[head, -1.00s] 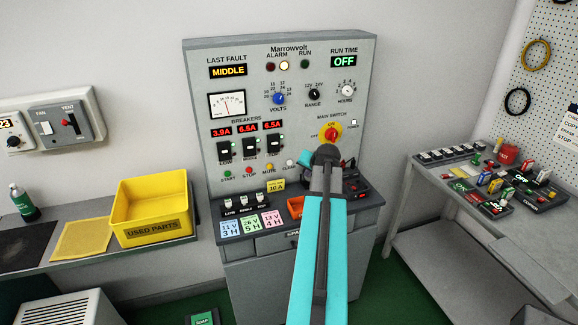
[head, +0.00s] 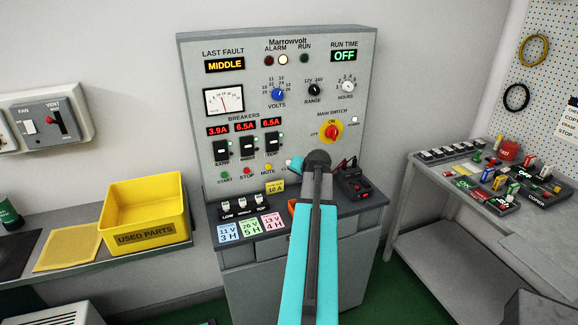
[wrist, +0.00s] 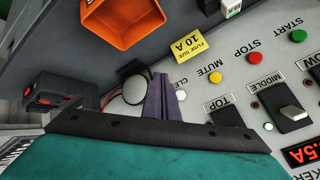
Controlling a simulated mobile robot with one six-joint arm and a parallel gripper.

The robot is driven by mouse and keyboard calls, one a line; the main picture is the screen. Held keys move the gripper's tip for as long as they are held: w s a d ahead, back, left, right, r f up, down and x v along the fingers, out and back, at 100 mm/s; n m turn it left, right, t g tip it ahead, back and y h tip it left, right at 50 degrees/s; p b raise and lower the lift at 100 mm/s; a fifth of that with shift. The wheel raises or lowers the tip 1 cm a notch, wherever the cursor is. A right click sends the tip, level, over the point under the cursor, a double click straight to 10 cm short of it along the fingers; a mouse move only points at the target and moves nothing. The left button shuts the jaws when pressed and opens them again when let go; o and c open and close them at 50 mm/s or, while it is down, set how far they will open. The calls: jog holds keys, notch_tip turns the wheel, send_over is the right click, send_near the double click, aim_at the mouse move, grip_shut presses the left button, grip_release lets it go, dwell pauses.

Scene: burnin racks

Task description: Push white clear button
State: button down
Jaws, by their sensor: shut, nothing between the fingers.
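The white clear button (head: 289,162) is at the right end of the small button row on the grey Marrowvolt panel (head: 215,130). In the head view it shows just above and left of my teal wrist part. The fingers are shut together and empty, pointing at the panel. Whether they touch the button cannot be told. The yellow mute button (wrist: 215,77) is right of the fingertips.
The red stop button (wrist: 255,57) and green start button (wrist: 298,36) continue the row. A black switch (wrist: 224,103) lies close to the fingers. An orange bin (wrist: 122,20) and a dark device with red parts (head: 353,183) sit on the ledge below the panel.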

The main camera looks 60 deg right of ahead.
aim_at(289, 163)
jog(key=shift+d, duration=0.2)
jog(key=w+d, duration=0.5)
jog(key=w, duration=0.2)
dwell(0.4)
jog(key=shift+d, duration=0.1)
dwell(2.0)
jog(key=shift+w+d, duration=0.2)
jog(key=shift+w, duration=0.05)
jog(key=shift+w+d, duration=0.25)
jog(key=shift+w, duration=0.1)
dwell(1.2)
jog(key=shift+s+a, duration=0.55)
jog(key=shift+s, duration=0.15)
